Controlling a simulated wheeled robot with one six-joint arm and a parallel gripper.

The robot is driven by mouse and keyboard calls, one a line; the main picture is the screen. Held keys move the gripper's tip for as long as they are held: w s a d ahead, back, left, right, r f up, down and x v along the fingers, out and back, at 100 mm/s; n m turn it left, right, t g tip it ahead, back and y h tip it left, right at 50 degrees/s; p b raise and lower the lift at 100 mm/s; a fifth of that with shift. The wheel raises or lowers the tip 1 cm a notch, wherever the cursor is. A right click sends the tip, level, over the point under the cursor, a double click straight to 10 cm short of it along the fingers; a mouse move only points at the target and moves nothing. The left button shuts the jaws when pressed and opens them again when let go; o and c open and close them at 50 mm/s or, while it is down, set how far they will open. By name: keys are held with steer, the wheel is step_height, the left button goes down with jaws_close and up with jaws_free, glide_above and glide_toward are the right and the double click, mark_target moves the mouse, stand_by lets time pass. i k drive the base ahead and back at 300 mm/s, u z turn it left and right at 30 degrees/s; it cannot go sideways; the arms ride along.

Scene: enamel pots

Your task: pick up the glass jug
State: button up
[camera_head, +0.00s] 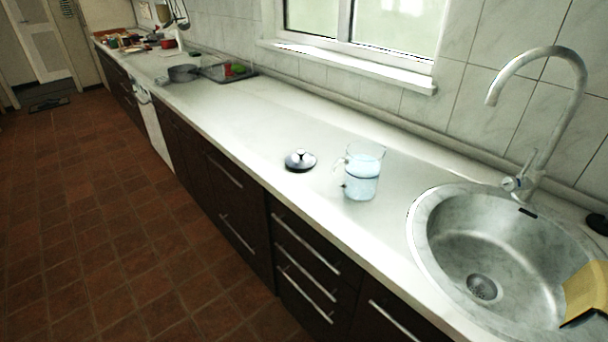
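The glass jug (362,174) stands upright on the pale countertop (265,120), left of the sink. It is clear with a light blue tint, and its handle is on its left side. It looks partly filled with pale blue liquid, though this could be the glass itself. My gripper is not in view, so its state and its place relative to the jug do not show.
A shiny dark lid with a knob (300,160) lies just left of the jug. A round steel sink (440,262) with a tall tap (545,140) is at the right, with a yellow cloth or sponge (587,292). A grey pot (183,73) and a dark tray (212,75) stand farther left. Drawers (305,265) line the front.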

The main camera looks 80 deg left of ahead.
mark_target(364, 161)
steer(key=u, duration=2.6)
